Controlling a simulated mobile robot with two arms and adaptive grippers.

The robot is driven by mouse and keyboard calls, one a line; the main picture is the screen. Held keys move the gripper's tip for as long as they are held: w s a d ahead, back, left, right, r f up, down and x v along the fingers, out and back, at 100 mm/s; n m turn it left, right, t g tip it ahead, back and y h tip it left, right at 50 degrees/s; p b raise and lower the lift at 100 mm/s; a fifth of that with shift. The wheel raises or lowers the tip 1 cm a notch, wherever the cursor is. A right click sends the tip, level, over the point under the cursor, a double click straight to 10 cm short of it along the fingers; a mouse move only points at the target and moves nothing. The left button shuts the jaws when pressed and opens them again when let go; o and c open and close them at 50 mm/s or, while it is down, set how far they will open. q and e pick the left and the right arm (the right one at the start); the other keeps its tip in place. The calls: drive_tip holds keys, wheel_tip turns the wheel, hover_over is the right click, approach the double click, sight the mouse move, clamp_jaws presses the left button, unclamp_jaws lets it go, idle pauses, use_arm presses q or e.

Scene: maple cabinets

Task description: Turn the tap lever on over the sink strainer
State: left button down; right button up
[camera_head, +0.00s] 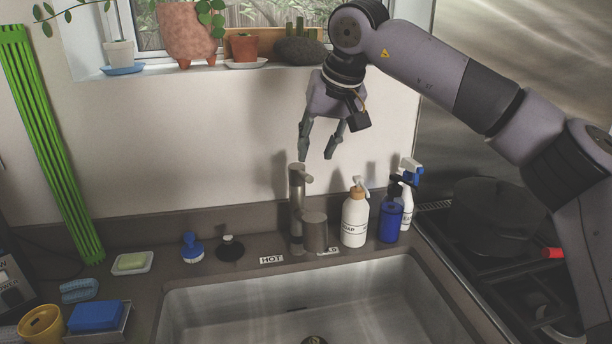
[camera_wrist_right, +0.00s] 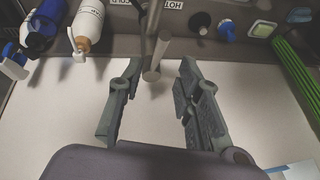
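The grey metal tap (camera_head: 297,212) stands on the counter behind the sink, between the HOT and COLD labels. A small lever-like piece (camera_head: 306,179) sticks out at its top. The sink strainer (camera_head: 315,341) shows only partly at the bottom edge of the head view. My right gripper (camera_head: 315,155) is open and empty, fingers pointing down, just above the tap top. In the right wrist view the tap (camera_wrist_right: 157,58) appears between the open fingertips (camera_wrist_right: 160,64); I cannot tell whether they touch it. My left gripper is not in view.
A soap bottle (camera_head: 355,218), a blue bottle (camera_head: 390,222) and a spray bottle (camera_head: 407,200) stand close right of the tap. A black stopper (camera_head: 230,249) and blue brush (camera_head: 192,248) stand left. Potted plants (camera_head: 187,35) line the sill above. The sink (camera_head: 260,310) is otherwise open.

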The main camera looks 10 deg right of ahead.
sight(306, 174)
drive_tip(key=p+x, duration=0.1)
drive_tip(key=x, duration=0.8)
drive_tip(key=shift+w+f+p, duration=0.1)
drive_tip(key=shift+f+p, duration=0.1)
drive_tip(key=shift+p, duration=0.1)
drive_tip(key=shift+c, duration=0.2)
clamp_jaws()
